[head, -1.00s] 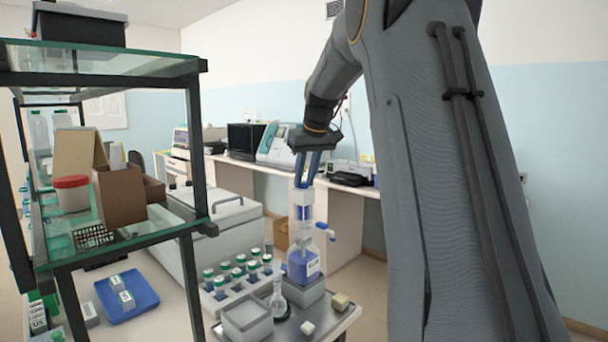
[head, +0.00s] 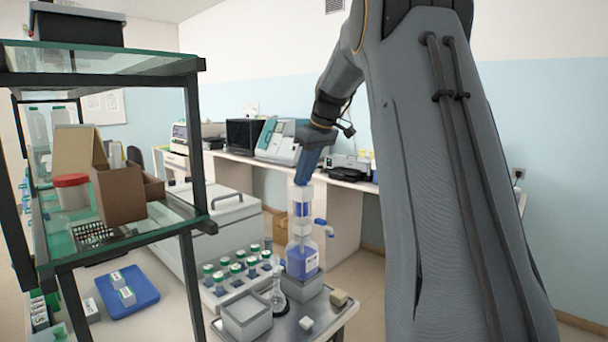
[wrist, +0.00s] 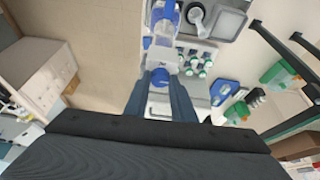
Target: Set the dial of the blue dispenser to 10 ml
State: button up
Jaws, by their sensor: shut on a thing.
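The blue dispenser (head: 302,262) stands upright on a grey block at the back of the metal tray table. It has a clear bottle with blue liquid, a tall pump column and a blue-tipped spout pointing right. My gripper (head: 302,183) is at the top of the column, coming down from above at a tilt. In the wrist view its two blue fingers (wrist: 161,82) are shut on the blue dial (wrist: 159,76) at the column's top. The dial's scale and setting cannot be read in either view.
A rack of green-capped bottles (head: 233,285), a glass flask (head: 278,297) and an open grey box (head: 246,308) stand left of the dispenser. A glass shelf unit (head: 195,130) rises at the left.

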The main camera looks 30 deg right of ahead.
jog(key=o, duration=1.1)
jog(key=shift+c, duration=0.2)
jog(key=b+v, duration=0.2)
jog(key=v, duration=0.5)
jog(key=shift+s+r, duration=0.2)
jog(key=shift+r, duration=0.15)
